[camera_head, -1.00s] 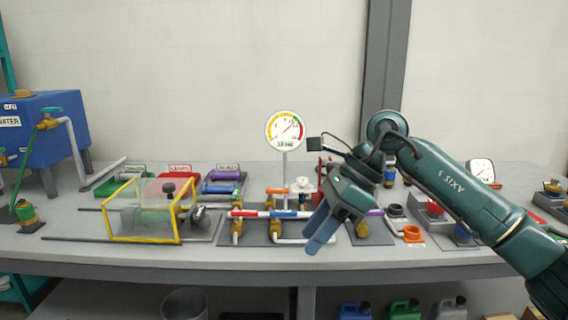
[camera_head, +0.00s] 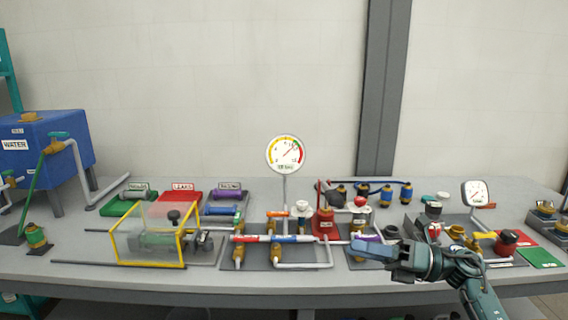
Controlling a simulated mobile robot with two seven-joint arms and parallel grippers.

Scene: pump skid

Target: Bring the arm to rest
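My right arm comes in from the lower right, and its gripper (camera_head: 366,249) is low over the front edge of the bench, pointing left. Its blue fingers appear side by side with no gap that I can make out, and nothing shows between them. It is in front of the purple-handled valve fitting (camera_head: 370,238) and hides part of it. I cannot tell if it touches anything. My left gripper is not in view.
The grey bench (camera_head: 120,278) holds a pipe assembly with a round gauge (camera_head: 286,154), a yellow-framed clear guard (camera_head: 112,248), a red stand (camera_head: 325,222) and a second gauge (camera_head: 476,193). A blue water tank (camera_head: 60,150) stands left.

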